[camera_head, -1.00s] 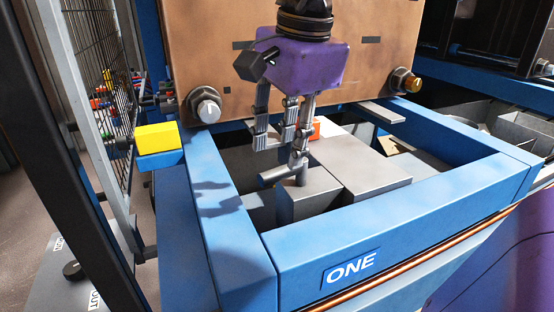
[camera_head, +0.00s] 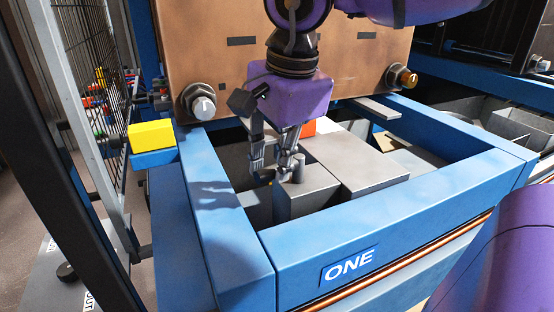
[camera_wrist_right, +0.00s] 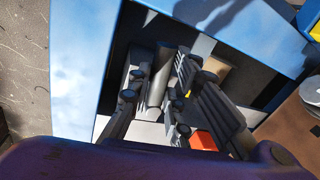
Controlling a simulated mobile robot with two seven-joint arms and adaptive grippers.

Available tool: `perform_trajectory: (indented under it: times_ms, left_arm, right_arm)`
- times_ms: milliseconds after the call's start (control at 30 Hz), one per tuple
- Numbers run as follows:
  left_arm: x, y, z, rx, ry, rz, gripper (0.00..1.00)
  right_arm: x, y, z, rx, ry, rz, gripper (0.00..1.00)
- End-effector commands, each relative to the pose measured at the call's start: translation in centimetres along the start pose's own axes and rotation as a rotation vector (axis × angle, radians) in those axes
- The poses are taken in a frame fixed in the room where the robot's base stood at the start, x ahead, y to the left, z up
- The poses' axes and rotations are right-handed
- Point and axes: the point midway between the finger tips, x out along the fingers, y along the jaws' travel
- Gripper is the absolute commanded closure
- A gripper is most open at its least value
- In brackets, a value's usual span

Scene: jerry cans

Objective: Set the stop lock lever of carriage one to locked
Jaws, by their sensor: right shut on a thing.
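The blue frame of carriage one (camera_head: 222,215) fills the middle of the head view, with a white ONE label (camera_head: 347,265) on its front. Inside it a short grey upright post (camera_head: 299,168), which looks like the stop lock lever, stands by the grey blocks. My right gripper (camera_head: 277,172) reaches down into the frame beside the post. In the right wrist view the gripper (camera_wrist_right: 160,100) has its fingers closed around a grey rod (camera_wrist_right: 157,88). The fingers hide part of the rod, and I cannot read its lock position. My left gripper is not in view.
Grey blocks (camera_head: 370,180) fill part of the frame's opening, near a red-orange piece (camera_head: 308,128). A brown panel with two knobs (camera_head: 203,106) stands behind. A yellow block (camera_head: 152,135) sits left, beside a mesh fence (camera_head: 98,60). Blue rails enclose the gripper.

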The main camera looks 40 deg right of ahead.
Motion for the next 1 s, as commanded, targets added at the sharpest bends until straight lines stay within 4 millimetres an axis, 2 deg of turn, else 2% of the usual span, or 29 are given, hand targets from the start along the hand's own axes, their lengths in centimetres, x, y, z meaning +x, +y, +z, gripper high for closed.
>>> perform_trajectory:
  times_ms: [267,567,1000]
  left_arm:
    - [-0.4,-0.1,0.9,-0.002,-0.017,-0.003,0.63]
    - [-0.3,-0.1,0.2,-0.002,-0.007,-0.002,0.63]
    - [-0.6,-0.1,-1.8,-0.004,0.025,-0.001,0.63]
  right_arm:
    - [-0.1,-0.1,0.0,-0.002,-0.001,-0.002,1.0]
    - [-0.3,0.4,0.1,-0.083,-0.021,-0.004,1.0]
    - [-0.7,1.9,-0.5,-0.444,-0.094,-0.007,1.0]
